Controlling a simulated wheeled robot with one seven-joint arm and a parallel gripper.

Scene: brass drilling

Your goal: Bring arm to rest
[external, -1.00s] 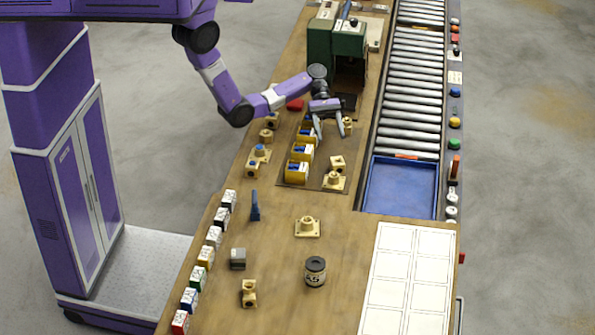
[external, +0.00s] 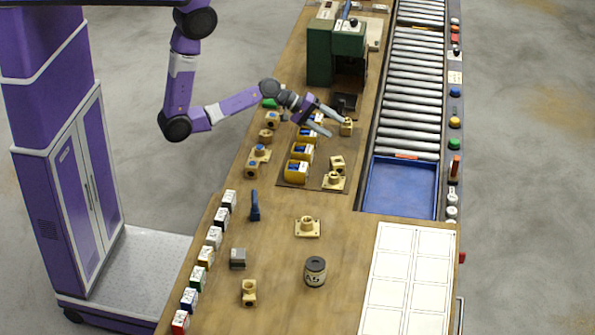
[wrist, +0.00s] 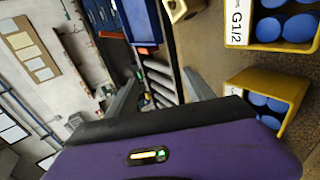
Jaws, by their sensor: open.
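My arm reaches from the upper left over the bench in the external view. My gripper (external: 336,125) is open, its fingers pointing right and slightly down above the parts mat. Yellow bins (wrist: 267,90) with blue round pieces, one labelled G1/2, lie to the right there.
The green machine (external: 335,50) stands behind my gripper. The roller conveyor (external: 413,85) and blue tray (external: 402,188) lie right. Several brass fittings (external: 307,227) and a dark labelled can (external: 315,271) stand on the wooden bench. Small labelled boxes (external: 214,237) line its left edge.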

